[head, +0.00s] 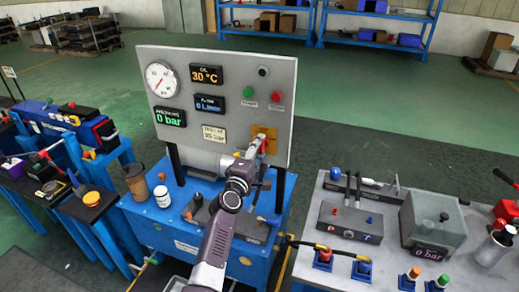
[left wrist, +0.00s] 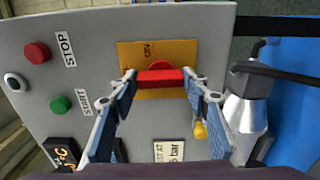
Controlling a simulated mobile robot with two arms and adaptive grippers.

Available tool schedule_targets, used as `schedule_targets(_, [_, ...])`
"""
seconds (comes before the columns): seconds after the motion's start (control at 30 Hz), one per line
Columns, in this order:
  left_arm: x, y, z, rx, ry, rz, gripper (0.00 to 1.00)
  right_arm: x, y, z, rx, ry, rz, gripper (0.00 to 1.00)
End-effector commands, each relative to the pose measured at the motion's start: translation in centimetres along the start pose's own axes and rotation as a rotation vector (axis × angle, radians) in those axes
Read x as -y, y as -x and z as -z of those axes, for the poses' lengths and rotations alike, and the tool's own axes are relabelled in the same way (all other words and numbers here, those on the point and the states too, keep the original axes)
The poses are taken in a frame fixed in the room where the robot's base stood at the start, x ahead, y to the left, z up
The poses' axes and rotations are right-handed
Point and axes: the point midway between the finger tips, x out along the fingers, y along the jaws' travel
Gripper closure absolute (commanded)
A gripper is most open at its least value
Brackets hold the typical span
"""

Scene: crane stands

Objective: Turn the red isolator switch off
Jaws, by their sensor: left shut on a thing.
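The red isolator switch handle (left wrist: 160,78) sits on a yellow plate (left wrist: 130,55) on the grey panel. In the left wrist view it lies as a level bar across the gap between my left gripper's fingers (left wrist: 163,82), which are shut on its two ends. Small lettering on the plate is too blurred to read for sure. In the head view my left gripper (head: 259,152) reaches the lower right of the panel (head: 225,75) and hides most of the handle; the yellow plate (head: 271,132) shows behind it. My right gripper is not in view.
A red stop button (left wrist: 38,53) and green start button (left wrist: 60,104) stand on the panel near the plate. A gauge (head: 162,79) and displays are at left. A silver cylinder (left wrist: 245,115) and yellow-tipped part are close to the fingers. A grey bench (head: 390,250) stands at right.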

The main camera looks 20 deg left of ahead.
Motion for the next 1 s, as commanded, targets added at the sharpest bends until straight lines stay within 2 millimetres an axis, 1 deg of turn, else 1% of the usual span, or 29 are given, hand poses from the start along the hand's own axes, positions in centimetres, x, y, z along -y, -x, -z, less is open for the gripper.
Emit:
schedule_targets(0.2, [0.1, 0.0, 0.0, 0.0, 0.005, 0.001, 0.81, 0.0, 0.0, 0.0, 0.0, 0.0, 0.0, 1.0])
schedule_targets(0.23, [0.1, 0.0, 0.0, 0.0, 0.005, 0.001, 0.55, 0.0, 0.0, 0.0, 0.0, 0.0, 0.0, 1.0])
schedule_targets(0.37, [0.1, 0.0, 0.0, 0.0, 0.004, 0.001, 0.4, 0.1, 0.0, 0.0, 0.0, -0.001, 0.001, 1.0])
schedule_targets(0.4, [0.1, 0.0, 0.0, 0.0, 0.003, 0.001, 0.39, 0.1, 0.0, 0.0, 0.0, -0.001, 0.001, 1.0])
schedule_targets(0.63, [0.0, 0.0, 0.0, 0.0, 0.002, 0.0, 0.39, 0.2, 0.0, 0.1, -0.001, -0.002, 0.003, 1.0])
schedule_targets(0.73, [0.0, 0.3, 0.0, 0.0, 0.002, 0.0, 0.39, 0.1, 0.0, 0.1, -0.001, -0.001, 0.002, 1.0])
schedule_targets(0.87, [0.1, 1.5, -0.1, 0.0, 0.002, 0.001, 0.39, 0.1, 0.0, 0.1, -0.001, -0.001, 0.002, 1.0])
schedule_targets(1.0, [0.2, 3.6, 0.0, -0.001, 0.002, 0.001, 0.39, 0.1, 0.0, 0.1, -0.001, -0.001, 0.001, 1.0])
